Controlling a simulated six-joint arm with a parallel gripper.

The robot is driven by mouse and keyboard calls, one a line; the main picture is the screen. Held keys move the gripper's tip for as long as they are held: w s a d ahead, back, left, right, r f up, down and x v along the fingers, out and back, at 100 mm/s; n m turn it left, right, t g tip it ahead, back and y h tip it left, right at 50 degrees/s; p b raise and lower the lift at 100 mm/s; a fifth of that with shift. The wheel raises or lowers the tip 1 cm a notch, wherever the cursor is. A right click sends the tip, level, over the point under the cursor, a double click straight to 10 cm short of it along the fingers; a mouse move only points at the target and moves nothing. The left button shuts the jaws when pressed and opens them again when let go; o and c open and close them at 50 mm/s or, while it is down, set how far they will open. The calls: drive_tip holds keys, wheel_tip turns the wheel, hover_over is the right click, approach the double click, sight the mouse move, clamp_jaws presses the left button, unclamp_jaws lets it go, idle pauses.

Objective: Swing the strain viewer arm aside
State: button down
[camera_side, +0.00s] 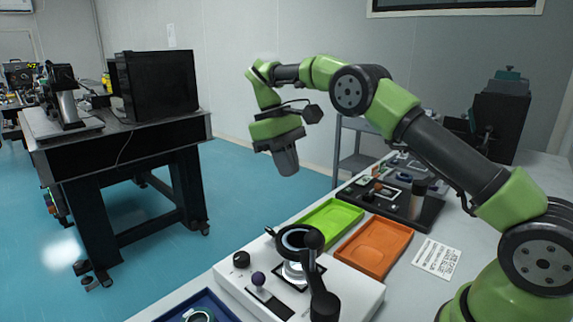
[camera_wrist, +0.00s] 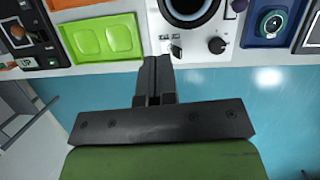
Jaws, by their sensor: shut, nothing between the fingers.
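The strain viewer (camera_side: 340,291) is a white box at the front of the table. Its black arm (camera_side: 312,253) carries a round dark ring (camera_side: 299,238) that stands over the lit stage. In the wrist view the ring (camera_wrist: 190,8) is at the top edge, partly cut off, and the white box (camera_wrist: 225,24) shows around it. My gripper (camera_side: 287,165) hangs well above and behind the viewer, touching nothing. In the wrist view my gripper's fingers (camera_wrist: 155,75) are together and empty, beside the front of the white box.
A green tray (camera_side: 330,220) and an orange tray (camera_side: 372,247) lie behind the viewer. A blue tray (camera_side: 195,308) is at the front left. A printed sheet (camera_side: 437,258) lies on the right. A black board with parts (camera_side: 393,203) is farther back.

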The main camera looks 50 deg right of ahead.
drive_tip(key=a+n+t+h, duration=0.2)
drive_tip(key=a+n+h, duration=0.1)
drive_tip(key=a+n, duration=1.15)
drive_tip(key=f, duration=0.3)
drive_tip(key=s+d+f+m, duration=0.1)
drive_tip(key=f, duration=0.2)
drive_tip(key=f+m, duration=0.1)
drive_tip(key=f, duration=0.3)
drive_tip(key=shift+s+d+m, duration=0.25)
drive_tip(key=shift+s, duration=0.1)
drive_tip(key=shift+s+d+r, duration=0.1)
drive_tip(key=shift+s+d, duration=0.15)
drive_tip(key=shift+d, duration=0.35)
drive_tip(key=shift+s+d, duration=0.25)
drive_tip(key=shift+d, duration=0.3)
drive_tip(key=shift+s+d+r, duration=0.1)
drive_tip(key=shift+s+d, duration=0.15)
drive_tip(key=shift+d, duration=0.35)
drive_tip(key=shift+d, duration=0.1)
